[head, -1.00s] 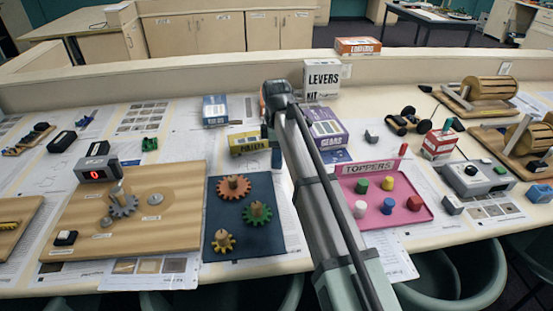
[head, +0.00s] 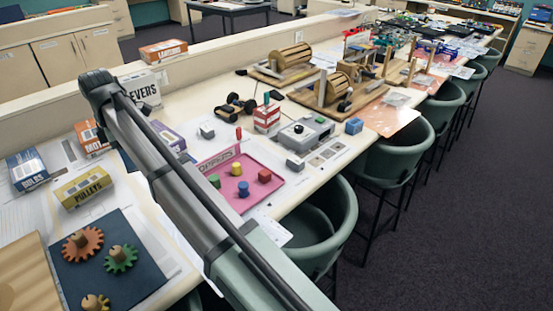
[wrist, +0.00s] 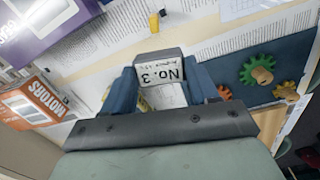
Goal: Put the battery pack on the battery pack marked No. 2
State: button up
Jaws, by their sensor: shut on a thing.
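My gripper (wrist: 167,84) is shut on a grey battery pack (wrist: 160,68) in the wrist view. Its white label reads "No. 3" upside down, and dark blue fingers stand on both sides of it. The pack is held above the papers on the table. In the head view my arm hides the pack and most of the gripper. Two small grey blocks, one beside the black wheels (head: 207,131) and one at the front right of the pink tray (head: 295,163), could be battery packs. I read no No. 2 mark on either.
A pink tray (head: 222,208) holds coloured pegs. A grey knob box (head: 305,132), red-and-white box (head: 267,117) and wheeled axle (head: 236,105) stand behind it. A pulleys box (head: 83,187) and blue gear board (head: 140,280) are at left. Chairs line the front edge.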

jog(key=w+d+r+m, duration=0.1)
jog(key=w+d+m, duration=0.1)
jog(key=w+d, duration=0.8)
notch_tip(320, 180, up, 2)
send_over(296, 159)
jog(key=n, duration=0.4)
jog(key=shift+t+h, duration=0.4)
jog(key=shift+s+a+f, duration=0.1)
jog(key=shift+s+f, duration=0.05)
jog(key=shift+f, duration=2.35)
jog(key=shift+s+a+f, duration=0.1)
jog(key=shift+s+f, duration=0.05)
jog(key=shift+f, duration=2.3)
jog(key=shift+f, duration=0.15)
